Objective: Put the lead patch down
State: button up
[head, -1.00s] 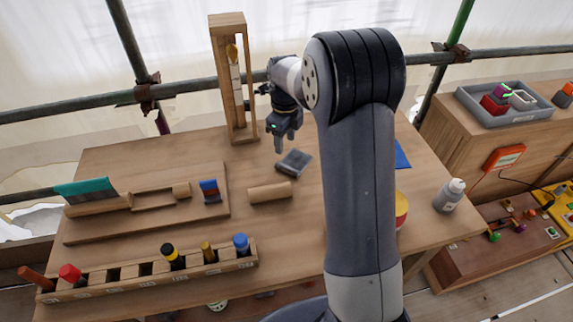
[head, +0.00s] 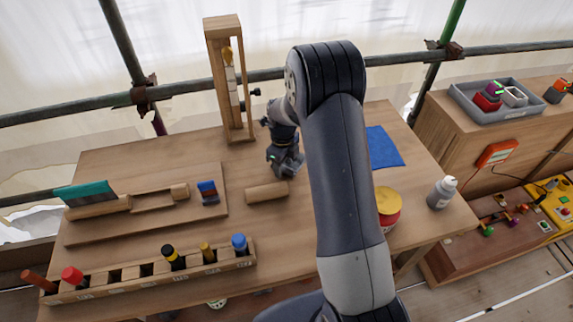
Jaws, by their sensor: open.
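My gripper (head: 287,170) is open and low over the workbench (head: 305,225), just behind the wooden roller (head: 267,191). It covers the spot where a flat dark grey square, which looks like the lead patch, lay a second ago. The patch is hidden or cannot be told apart from the grey gripper now. I cannot tell whether the fingers touch it or stand around it.
A tall wooden frame (head: 208,65) stands behind the gripper. A board with tools (head: 145,215) and a slotted rack (head: 130,280) lie left and front. A blue cloth (head: 384,147), a red-yellow tin (head: 388,208) and a bottle (head: 441,192) are right.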

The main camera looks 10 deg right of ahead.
grip_shut()
dwell(0.5)
jog(key=shift+r, duration=0.1)
